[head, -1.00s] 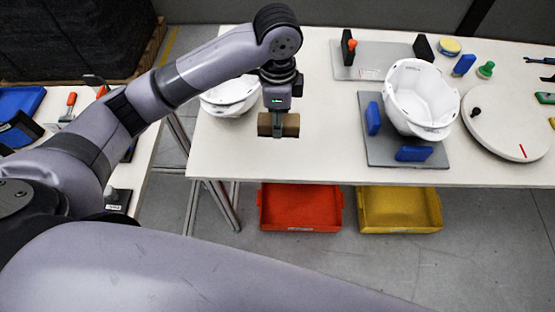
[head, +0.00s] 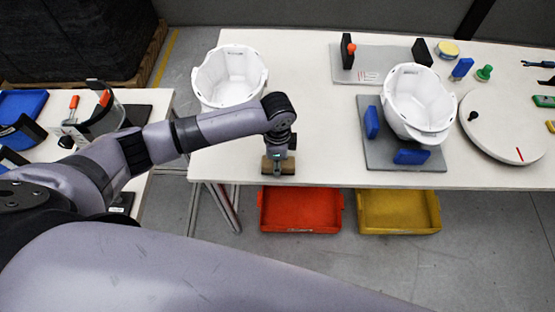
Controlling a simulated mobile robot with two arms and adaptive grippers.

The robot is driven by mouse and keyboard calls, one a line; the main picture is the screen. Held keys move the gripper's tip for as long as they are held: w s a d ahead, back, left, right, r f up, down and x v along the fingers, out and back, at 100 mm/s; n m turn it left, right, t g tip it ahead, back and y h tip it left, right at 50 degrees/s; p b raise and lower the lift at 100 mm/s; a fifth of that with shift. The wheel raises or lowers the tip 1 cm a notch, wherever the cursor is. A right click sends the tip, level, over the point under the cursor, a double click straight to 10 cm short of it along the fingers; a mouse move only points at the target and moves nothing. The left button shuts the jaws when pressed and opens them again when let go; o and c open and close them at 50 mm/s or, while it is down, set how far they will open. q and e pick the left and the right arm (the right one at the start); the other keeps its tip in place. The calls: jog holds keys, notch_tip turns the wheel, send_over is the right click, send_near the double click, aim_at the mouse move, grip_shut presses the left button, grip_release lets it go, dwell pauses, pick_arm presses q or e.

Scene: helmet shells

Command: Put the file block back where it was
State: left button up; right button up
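The file block (head: 268,168) is a small brown block, seen from above near the front edge of the white table. My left gripper (head: 278,164) comes down over its middle and is shut on it, with brown ends showing on both sides of the fingers. I cannot tell whether the block touches the tabletop or hangs just above it. My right gripper is not in view.
A white helmet shell (head: 230,75) stands behind my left arm. Another shell (head: 418,100) sits on a grey fixture plate (head: 385,155) with blue blocks. A round white disc (head: 505,125) lies at right. Red (head: 300,212) and yellow (head: 398,212) bins are below. The table's middle is clear.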

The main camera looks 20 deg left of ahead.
pick_arm(q)
jog(key=shift+f, duration=0.15)
jog(key=o, duration=1)
notch_tip(320, 180, up, 12)
jog(key=b, duration=0.1)
jog(key=shift+r, duration=0.2)
dwell(0.4)
